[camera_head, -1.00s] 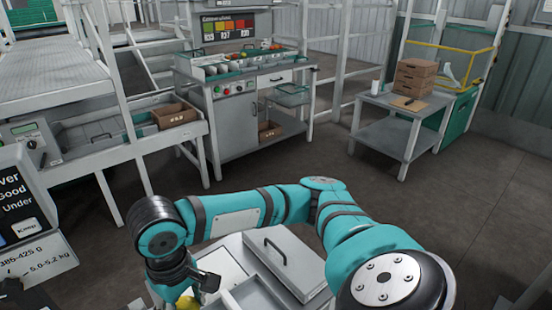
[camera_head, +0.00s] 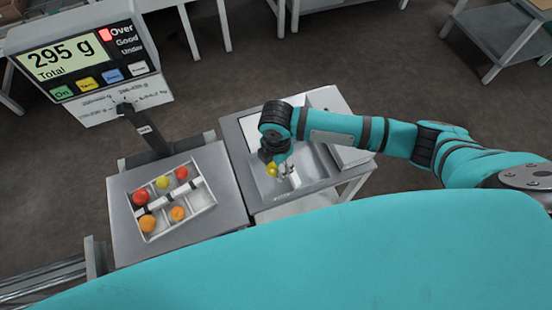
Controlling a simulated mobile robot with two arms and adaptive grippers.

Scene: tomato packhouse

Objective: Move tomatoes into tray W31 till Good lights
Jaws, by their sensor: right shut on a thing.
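The tray (camera_head: 192,218), whose label I cannot read, lies on the scale plate (camera_head: 228,205). It holds several tomatoes: a red tomato (camera_head: 140,198), a yellow tomato (camera_head: 163,182), another red tomato (camera_head: 181,174) and two orange tomatoes (camera_head: 148,223) (camera_head: 177,213). The scale display (camera_head: 58,58) reads 295 g Total, and the red light (camera_head: 105,35) beside Over is lit. My right gripper (camera_head: 274,166) is shut on a yellow tomato (camera_head: 271,171), right of the tray, over the grey bench. My left gripper is not in view.
A grey bench (camera_head: 262,213) with shallow bins stands right of the scale. The dark display post (camera_head: 150,138) rises behind the tray. My teal body fills the lower front. Open floor lies behind, with tables at the back.

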